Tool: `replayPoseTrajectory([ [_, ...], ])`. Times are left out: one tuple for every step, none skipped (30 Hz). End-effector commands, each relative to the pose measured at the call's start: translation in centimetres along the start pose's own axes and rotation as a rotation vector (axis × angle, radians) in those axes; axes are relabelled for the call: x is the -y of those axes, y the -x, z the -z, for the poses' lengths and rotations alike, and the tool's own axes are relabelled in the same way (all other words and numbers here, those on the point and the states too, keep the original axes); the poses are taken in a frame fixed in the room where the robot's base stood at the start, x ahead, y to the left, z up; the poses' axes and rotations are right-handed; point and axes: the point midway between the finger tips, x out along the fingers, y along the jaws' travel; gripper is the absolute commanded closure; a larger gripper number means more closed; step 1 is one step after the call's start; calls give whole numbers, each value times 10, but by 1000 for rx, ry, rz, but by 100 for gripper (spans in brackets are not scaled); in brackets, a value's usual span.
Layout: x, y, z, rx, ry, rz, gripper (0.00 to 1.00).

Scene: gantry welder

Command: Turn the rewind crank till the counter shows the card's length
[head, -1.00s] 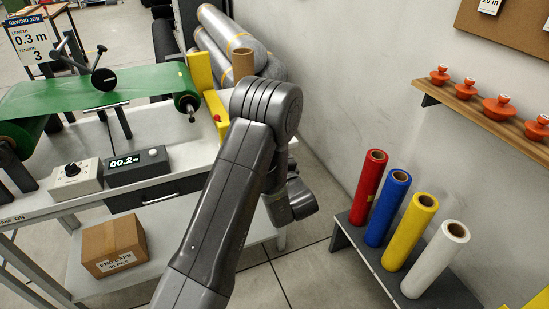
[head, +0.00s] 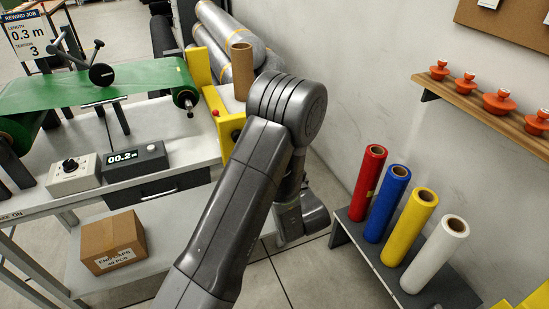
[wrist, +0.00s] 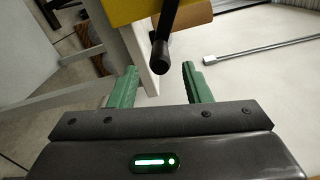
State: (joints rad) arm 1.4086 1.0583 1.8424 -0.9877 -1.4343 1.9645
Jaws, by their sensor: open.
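The job card (head: 27,40) at the upper left reads length 0.3 m, tension 3. The counter (head: 133,160) on the bench shows 00.2 m. In the wrist view a black crank handle (wrist: 161,52) hangs in front of a yellow housing (wrist: 130,10), its tip at the upper gap between my fingers. My gripper (wrist: 160,84) is open, with a green finger on either side and nothing visibly clamped. In the head view my arm hides the gripper and the crank; the yellow housing (head: 222,115) shows left of the arm.
A green web (head: 100,85) runs over the bench rollers. A grey knob box (head: 73,175) sits beside the counter. A brown core (head: 242,68) stands behind the housing. Coloured rolls (head: 408,227) stand on a low rack at right. A carton (head: 112,243) sits on the lower shelf.

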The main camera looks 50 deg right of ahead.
Motion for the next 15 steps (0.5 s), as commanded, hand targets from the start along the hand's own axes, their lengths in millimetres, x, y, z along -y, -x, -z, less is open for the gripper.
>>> replayPoseTrajectory([
  [-1, 14, 2, -5, -1, 1, 56],
  [0, 20, 1, -5, -2, 2, 56],
  [-1, 28, 1, -4, -2, 1, 56],
  [-1, 34, 2, -4, -1, 0, 56],
  [-1, 39, 1, -5, -1, 0, 56],
  [-1, 46, 1, -3, -2, 0, 56],
  [-1, 50, 1, -4, -2, 1, 56],
  [-1, 54, 1, -2, -1, 1, 56],
  [-1, 58, 1, -2, -1, 0, 56],
  [-1, 61, 1, -3, -2, 0, 56],
  [-1, 64, 0, -2, -2, 0, 56],
  [-1, 66, 0, 0, -1, -1, 56],
  [-1, 68, 0, 0, -1, -1, 56],
  [0, 69, 0, 0, -1, 0, 56],
  [0, 70, 0, 0, -1, 0, 56],
])
